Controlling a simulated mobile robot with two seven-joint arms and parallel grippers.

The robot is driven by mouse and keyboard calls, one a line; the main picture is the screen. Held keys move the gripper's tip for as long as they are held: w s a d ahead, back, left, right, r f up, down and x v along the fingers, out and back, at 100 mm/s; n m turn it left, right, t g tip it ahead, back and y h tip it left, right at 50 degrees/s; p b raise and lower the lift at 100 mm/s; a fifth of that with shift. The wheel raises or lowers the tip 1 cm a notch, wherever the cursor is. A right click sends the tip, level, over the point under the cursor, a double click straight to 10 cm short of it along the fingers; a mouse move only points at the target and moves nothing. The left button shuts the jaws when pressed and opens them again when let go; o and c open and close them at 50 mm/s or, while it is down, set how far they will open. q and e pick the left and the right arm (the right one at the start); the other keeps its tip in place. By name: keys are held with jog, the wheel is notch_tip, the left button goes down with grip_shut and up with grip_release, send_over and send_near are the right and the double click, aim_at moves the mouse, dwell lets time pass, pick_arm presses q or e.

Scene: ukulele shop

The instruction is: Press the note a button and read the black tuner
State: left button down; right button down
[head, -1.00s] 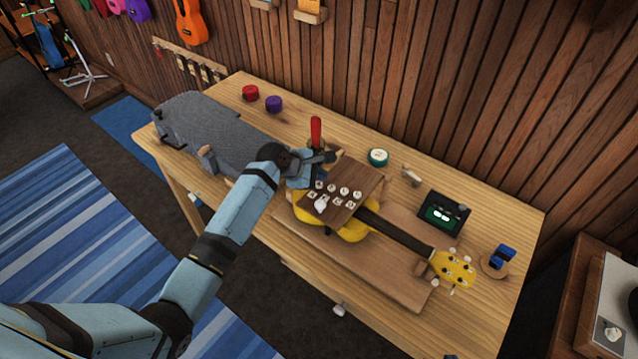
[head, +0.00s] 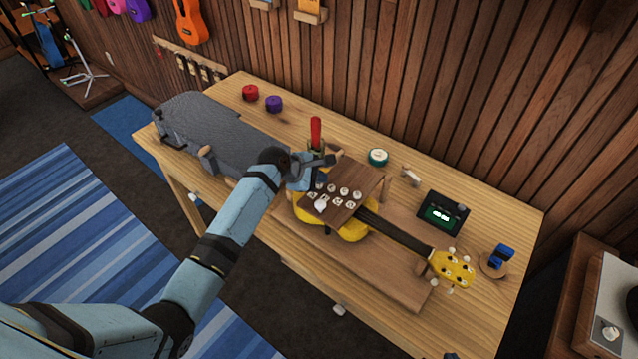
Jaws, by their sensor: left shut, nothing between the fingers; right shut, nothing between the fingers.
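A brown board (head: 340,212) with two rows of small white buttons (head: 344,191) lies over the body of the yellow ukulele (head: 352,231). The letters on the buttons are too small to read, so I cannot tell which is note a. The black tuner (head: 442,213) stands right of the board, its small screen lit green and white; its reading is not legible. My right gripper is not in view.
A red-handled tool (head: 316,131) stands just behind my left gripper. A grey case (head: 215,130) lies at left.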

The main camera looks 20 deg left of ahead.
aim_at(319, 186)
pick_arm(q)
jog(key=shift+f, duration=0.55)
dwell(0.5)
jog(key=shift+r+p, duration=1)
jog(key=shift+p, duration=0.35)
notch_tip(319, 186, up, 2)
jog(key=shift+r+p, duration=0.2)
jog(key=shift+p, duration=0.35)
jog(key=shift+r, duration=1.3)
